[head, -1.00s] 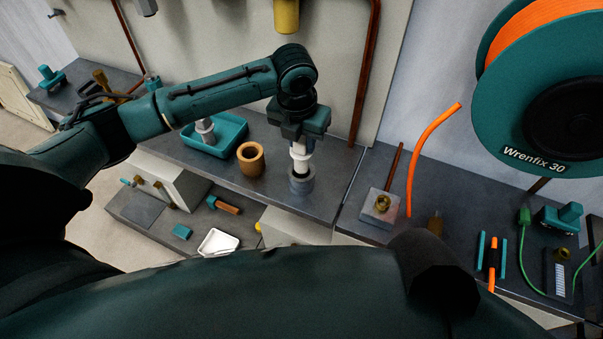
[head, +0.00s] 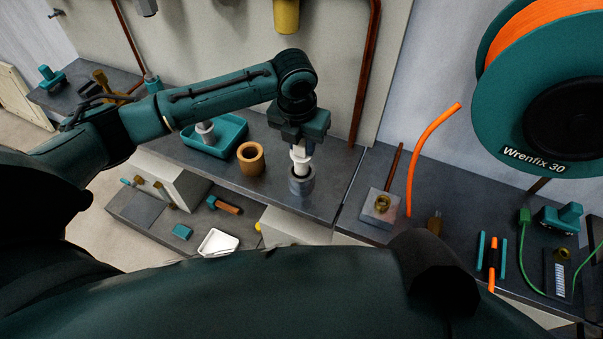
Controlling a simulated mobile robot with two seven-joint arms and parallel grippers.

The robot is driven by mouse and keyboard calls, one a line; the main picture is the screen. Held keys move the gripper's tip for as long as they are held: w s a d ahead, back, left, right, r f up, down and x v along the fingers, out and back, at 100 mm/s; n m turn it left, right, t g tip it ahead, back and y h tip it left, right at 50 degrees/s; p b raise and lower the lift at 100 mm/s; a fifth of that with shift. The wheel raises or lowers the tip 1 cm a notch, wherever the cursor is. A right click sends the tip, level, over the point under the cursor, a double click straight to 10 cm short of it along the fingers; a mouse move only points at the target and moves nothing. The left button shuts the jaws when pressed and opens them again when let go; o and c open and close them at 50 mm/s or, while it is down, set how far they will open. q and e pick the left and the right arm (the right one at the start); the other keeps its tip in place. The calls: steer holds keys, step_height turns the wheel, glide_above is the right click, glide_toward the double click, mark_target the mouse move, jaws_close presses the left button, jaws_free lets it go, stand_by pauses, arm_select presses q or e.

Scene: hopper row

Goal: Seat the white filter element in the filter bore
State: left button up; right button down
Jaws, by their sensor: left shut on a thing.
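The white filter element (head: 300,155) is upright in my left gripper (head: 299,146), which points down and is shut on it. The lower end of the element is at the mouth of a grey metal cylinder (head: 301,185) with a dark bore, standing on the bench. The element's lower end seems to be just inside the opening; how deep it is cannot be seen. My right gripper is not in view.
A block with a brass fitting (head: 381,206) and a large orange hose reel (head: 540,90) are to the right.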

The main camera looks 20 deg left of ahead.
mark_target(302, 160)
arm_select(q)
steer(key=shift+f, duration=0.15)
steer(key=shift+f, duration=1.4)
steer(key=shift+f+b, duration=0.8)
steer(key=shift+f, duration=0.55)
steer(key=o, duration=1.1)
